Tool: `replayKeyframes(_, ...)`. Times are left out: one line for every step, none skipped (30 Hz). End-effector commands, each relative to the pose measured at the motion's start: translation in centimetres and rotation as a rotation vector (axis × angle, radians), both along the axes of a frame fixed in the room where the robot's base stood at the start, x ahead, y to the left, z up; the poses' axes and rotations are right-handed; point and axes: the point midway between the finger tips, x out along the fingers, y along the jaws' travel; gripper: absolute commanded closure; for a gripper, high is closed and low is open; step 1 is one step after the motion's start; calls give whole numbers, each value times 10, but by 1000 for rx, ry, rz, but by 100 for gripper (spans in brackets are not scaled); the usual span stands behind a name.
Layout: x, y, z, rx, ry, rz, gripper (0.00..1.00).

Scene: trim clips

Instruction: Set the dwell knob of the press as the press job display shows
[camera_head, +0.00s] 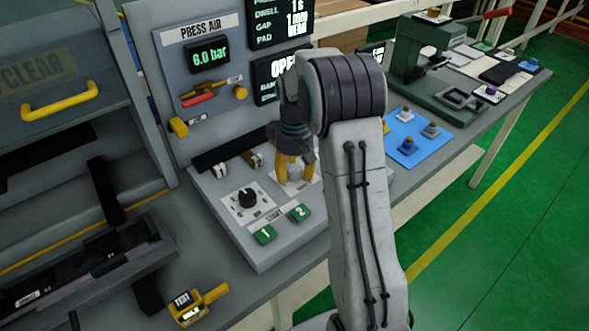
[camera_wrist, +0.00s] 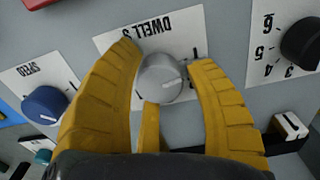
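The dwell knob (camera_wrist: 163,77) is a round silver-grey knob on a white plate marked "DWELL S" (camera_wrist: 166,33), upside down in the wrist view. A light pointer line on it points roughly right. My gripper (camera_wrist: 165,62) has its yellow fingers on either side of the knob, spread about its width; contact is unclear. In the head view my gripper (camera_head: 294,178) points down at the press panel and hides the knob.
A black numbered knob (camera_wrist: 302,44) and a blue speed knob (camera_wrist: 45,104) flank the dwell plate. Green start buttons 1 (camera_head: 265,235) and 2 (camera_head: 300,213) sit at the panel's front. A yellow-handled test tool (camera_head: 198,305) lies at the front of the bench.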

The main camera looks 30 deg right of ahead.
Motion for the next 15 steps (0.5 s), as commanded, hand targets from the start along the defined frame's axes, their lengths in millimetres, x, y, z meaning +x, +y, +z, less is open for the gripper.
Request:
replayKeyframes(0,0,0,0,-1,0,46)
replayKeyframes(0,0,0,0,-1,-1,43)
replayKeyframes(0,0,1,0,-1,-1,40)
replayKeyframes(0,0,1,-1,-1,-1,37)
replayKeyframes(0,0,1,-1,-1,-1,35)
replayKeyframes(0,0,1,-1,-1,-1,35)
replayKeyframes(0,0,1,-1,-2,-1,35)
replayKeyframes(0,0,1,-1,-2,-2,35)
replayKeyframes(0,0,1,-1,-2,-2,35)
replayKeyframes(0,0,1,-1,-2,-2,35)
replayKeyframes(0,0,1,-1,-2,-2,35)
replayKeyframes(0,0,2,-1,-2,-2,35)
replayKeyframes(1,0,2,0,-3,-2,35)
replayKeyframes(1,0,4,0,-3,-2,35)
replayKeyframes(1,0,6,-1,-4,-2,35)
